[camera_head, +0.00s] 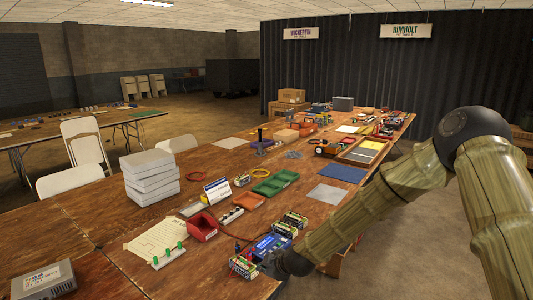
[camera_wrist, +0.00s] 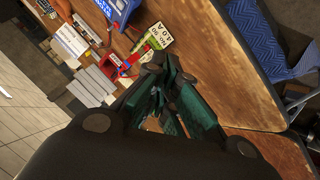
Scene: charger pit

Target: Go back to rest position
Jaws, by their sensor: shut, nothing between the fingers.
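My arm reaches in from the right in the head view, and my gripper (camera_head: 272,266) is low over the near edge of the wooden table, close to a blue charger (camera_head: 270,243). The fingertips are partly hidden there by the wrist. In the wrist view my gripper (camera_wrist: 166,75) shows dark green fingers, shut with nothing between them. A labelled battery pack (camera_wrist: 153,40) lies just beyond the fingertips, with the blue charger (camera_wrist: 117,8) above it. Red connectors (camera_wrist: 125,70) are beside the fingers. In the head view a battery pack (camera_head: 243,266) sits left of the gripper.
White chairs (camera_head: 83,143) stand behind. Floor is open at right.

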